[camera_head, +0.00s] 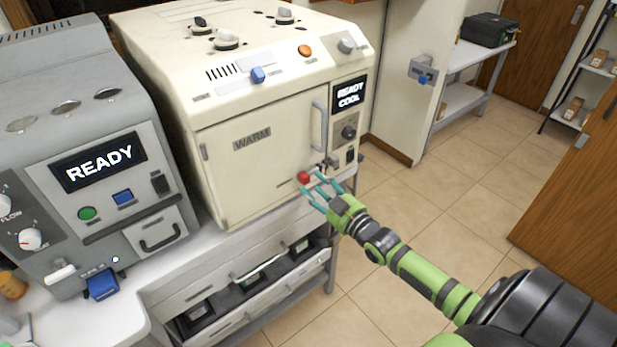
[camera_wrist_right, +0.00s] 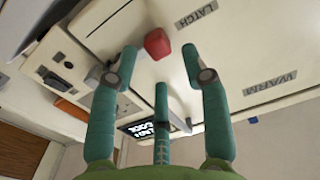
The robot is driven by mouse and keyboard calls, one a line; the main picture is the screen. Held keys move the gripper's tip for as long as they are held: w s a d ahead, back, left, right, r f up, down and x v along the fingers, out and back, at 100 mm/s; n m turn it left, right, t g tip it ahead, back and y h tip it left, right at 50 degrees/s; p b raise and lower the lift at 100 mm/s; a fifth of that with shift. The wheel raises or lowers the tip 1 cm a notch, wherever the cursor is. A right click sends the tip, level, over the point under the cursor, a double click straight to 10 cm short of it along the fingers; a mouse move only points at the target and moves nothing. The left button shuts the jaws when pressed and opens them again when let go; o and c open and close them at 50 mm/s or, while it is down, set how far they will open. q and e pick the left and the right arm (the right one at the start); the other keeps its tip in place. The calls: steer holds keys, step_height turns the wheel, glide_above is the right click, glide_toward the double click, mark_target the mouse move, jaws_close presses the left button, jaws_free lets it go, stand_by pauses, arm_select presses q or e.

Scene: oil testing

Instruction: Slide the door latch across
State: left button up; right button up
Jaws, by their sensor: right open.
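The cream machine has a shut front door (camera_head: 255,150) marked WARM, with a vertical handle (camera_head: 319,125) on its right side. The latch has a red knob (camera_head: 304,177) low on the front, near the door's lower right; a metal piece (camera_head: 330,163) sits to its right. My right gripper (camera_head: 322,187) is open with teal fingers, just in front of and below the knob. In the right wrist view, the red knob (camera_wrist_right: 157,44) lies ahead between the spread fingers (camera_wrist_right: 163,80), beside a LATCH label (camera_wrist_right: 196,15). No finger visibly closes on it. My left gripper is not in view.
A grey machine (camera_head: 90,150) showing READY stands to the left on the same bench. Open drawers (camera_head: 262,285) sit under the bench. Tiled floor (camera_head: 400,290) is clear at the right, with a wooden door (camera_head: 575,200) beyond.

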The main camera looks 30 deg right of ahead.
mark_target(309, 179)
steer(key=shift+w+a, duration=0.15)
steer(key=shift+w, duration=1.75)
steer(key=shift+f, duration=0.1)
jaws_close()
steer(key=shift+d, duration=0.25)
steer(key=d, duration=0.1)
steer(key=d+b, duration=0.1)
steer(key=d, duration=0.1)
steer(key=shift+w+d+r, duration=0.15)
steer(key=shift+w+r, duration=0.05)
jaws_free()
steer(key=shift+f, duration=0.1)
